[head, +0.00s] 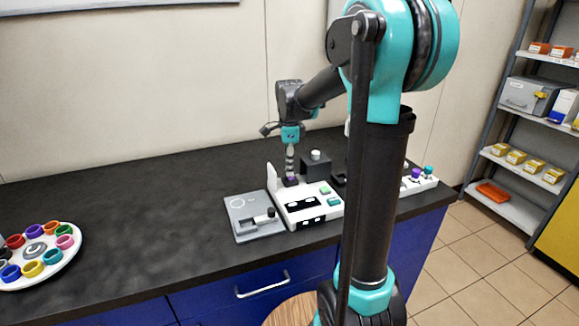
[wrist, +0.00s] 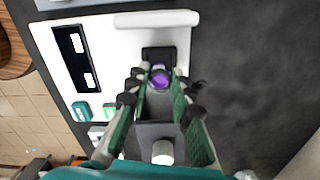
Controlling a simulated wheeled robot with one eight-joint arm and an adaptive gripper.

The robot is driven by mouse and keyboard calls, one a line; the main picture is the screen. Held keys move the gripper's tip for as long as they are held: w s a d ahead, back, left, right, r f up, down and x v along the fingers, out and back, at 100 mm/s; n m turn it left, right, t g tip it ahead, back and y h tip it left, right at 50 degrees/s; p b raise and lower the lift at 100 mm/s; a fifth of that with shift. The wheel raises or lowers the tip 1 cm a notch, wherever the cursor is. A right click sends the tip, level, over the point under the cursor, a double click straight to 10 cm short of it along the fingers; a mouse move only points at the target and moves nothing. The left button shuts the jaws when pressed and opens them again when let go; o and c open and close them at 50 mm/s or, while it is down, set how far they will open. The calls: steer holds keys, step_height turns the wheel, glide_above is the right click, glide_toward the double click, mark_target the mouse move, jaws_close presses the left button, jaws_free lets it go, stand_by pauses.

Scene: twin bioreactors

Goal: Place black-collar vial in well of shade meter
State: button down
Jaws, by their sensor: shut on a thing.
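The shade meter (head: 307,207) is a white device with black displays and a green button; it also shows in the wrist view (wrist: 110,50). Its square black well (wrist: 150,54) is at one end. My gripper (head: 290,172) points straight down over that well. In the wrist view my gripper (wrist: 160,84) has its green-padded fingers on both sides of a purple-topped vial (wrist: 159,77), shut on it. The vial is over or in the black well; how deep it sits I cannot tell. Its collar is hidden or too small to make out.
A grey device (head: 246,220) stands left of the meter. A dark block with a white knob (head: 316,155) stands behind it. A round white tray of coloured pots (head: 40,254) is at the far left. A white rack (head: 428,184) with capped vials is at right. The counter between is clear.

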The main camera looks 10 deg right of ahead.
steer(key=c, duration=1.3)
jaws_free()
steer(key=shift+c, duration=0.2)
